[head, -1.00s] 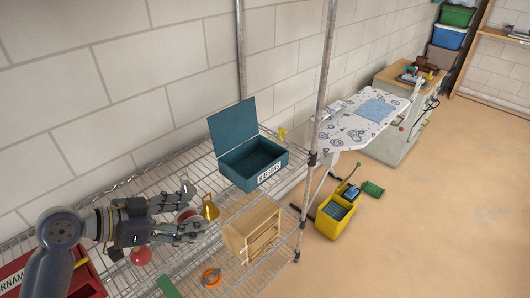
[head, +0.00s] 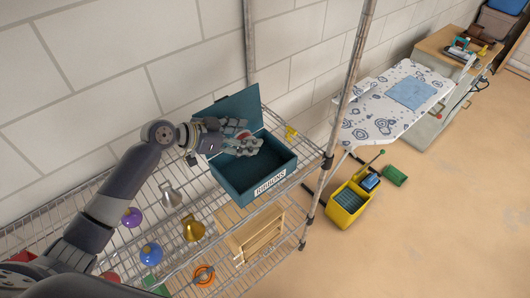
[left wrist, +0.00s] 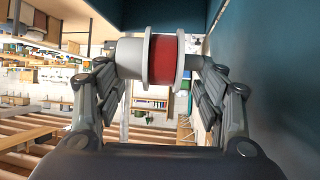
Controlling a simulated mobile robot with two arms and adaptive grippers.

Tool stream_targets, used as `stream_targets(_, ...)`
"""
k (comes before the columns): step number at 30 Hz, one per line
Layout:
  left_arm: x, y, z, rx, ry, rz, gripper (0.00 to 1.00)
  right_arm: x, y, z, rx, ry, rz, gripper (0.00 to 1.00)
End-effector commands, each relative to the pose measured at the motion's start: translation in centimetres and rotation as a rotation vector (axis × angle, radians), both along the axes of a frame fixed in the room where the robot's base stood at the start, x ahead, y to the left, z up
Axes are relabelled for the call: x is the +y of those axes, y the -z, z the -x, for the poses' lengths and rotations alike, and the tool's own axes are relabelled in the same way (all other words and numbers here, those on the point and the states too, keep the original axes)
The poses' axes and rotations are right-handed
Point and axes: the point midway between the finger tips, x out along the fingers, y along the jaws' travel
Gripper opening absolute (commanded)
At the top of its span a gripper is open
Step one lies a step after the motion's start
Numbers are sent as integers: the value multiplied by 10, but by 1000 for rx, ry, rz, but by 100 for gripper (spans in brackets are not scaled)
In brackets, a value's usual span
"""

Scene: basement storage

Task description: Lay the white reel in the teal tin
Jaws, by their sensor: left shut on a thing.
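The teal tin (head: 240,195) stands on the wire shelf with its lid up and a RIBBONS label on its front. My left gripper (head: 243,143) reaches over the tin's open mouth near the lid. In the left wrist view it is shut on the white reel (left wrist: 150,60), which has white flanges and a red winding. The reel lies sideways between the fingertips. Teal tin walls (left wrist: 265,70) fill the right and top of that view. In the head view the reel is mostly hidden by the fingers. My right gripper is not in view.
Silver (head: 171,195) and gold bells (head: 193,229), purple (head: 132,217) and blue baubles (head: 151,253) lie left of the tin. A wooden crate (head: 262,235) and orange ring (head: 204,274) are in front. A metal post (head: 345,90) rises at right. A yellow item (head: 291,133) sits behind the tin.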

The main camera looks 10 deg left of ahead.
Motion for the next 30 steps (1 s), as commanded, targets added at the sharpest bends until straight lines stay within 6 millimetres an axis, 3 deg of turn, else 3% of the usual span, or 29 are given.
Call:
stream_targets(5, 1, 8, -2, 1, -3, 1, 44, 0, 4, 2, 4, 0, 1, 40)
stream_targets(12, 1, 32, -2, 1, -3, 1, 44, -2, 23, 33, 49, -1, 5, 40)
stream_targets(15, 1, 44, -2, 1, -4, 2, 44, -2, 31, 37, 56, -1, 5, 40)
stream_targets(21, 1, 61, -2, 0, -5, 1, 44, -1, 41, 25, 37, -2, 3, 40)
stream_targets(26, 1, 62, -2, -1, -4, 1, 44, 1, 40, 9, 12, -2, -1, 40)
stream_targets(30, 1, 61, -1, 0, -4, 0, 44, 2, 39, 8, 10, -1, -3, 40)
